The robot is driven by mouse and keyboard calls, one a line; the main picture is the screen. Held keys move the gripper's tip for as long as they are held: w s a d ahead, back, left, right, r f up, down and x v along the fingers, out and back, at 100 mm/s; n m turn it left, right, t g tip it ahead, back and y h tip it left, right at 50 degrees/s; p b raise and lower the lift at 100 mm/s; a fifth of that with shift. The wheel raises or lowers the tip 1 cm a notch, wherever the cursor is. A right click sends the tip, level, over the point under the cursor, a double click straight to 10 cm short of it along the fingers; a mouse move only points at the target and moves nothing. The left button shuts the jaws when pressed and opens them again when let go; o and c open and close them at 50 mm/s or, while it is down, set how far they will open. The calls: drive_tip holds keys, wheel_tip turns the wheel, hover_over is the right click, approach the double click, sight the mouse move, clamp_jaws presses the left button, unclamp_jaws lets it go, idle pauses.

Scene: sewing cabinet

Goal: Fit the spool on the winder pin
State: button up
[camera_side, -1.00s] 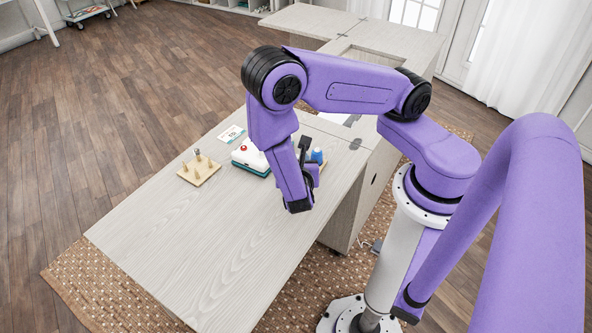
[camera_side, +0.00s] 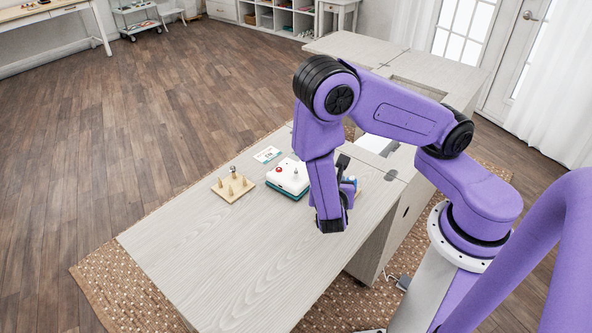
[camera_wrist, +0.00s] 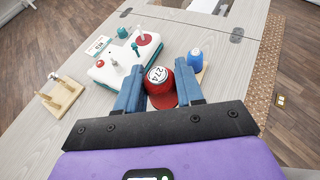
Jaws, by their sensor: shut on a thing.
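My gripper (camera_wrist: 160,84) is shut on a red spool (camera_wrist: 161,98) with a round white label reading 274, gripped between the two blue fingers. In the side view my gripper (camera_side: 332,222) points down near the table, right of the winder, and hides the spool. The winder (camera_side: 288,178) is a white box on a teal base. In the wrist view the winder (camera_wrist: 101,76) lies just beyond and left of the held spool, apart from it. Its top carries a red disc (camera_wrist: 150,44) with an upright post, a teal knob, a grey post and a red button. I cannot tell which post is the winder pin.
A blue spool (camera_wrist: 195,60) stands on a small wooden base just right of my gripper. A wooden board with upright pegs (camera_side: 234,189) stands left of the winder. A printed card (camera_side: 267,154) lies behind. The near tabletop (camera_side: 230,260) is clear.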

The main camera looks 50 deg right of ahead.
drive_tip(key=shift+w, duration=0.1)
drive_tip(key=w+d+r+m+g+h, duration=0.1)
drive_tip(key=w+d+r+m+g, duration=0.2)
drive_tip(key=w+d+m+g, duration=1)
drive_tip(key=shift+n, duration=0.5)
drive_tip(key=shift+w+d+f, duration=0.1)
drive_tip(key=shift+w+f, duration=0.1)
drive_tip(key=shift+f, duration=0.55)
drive_tip(key=shift+w+a+f, duration=0.1)
drive_tip(key=shift+w+f, duration=0.1)
drive_tip(key=shift+f, duration=0.5)
drive_tip(key=shift+w+d+f, duration=0.1)
drive_tip(key=shift+w+f, duration=0.1)
drive_tip(key=shift+f, duration=0.55)
drive_tip(key=shift+f, duration=1.35)
idle(2.5)
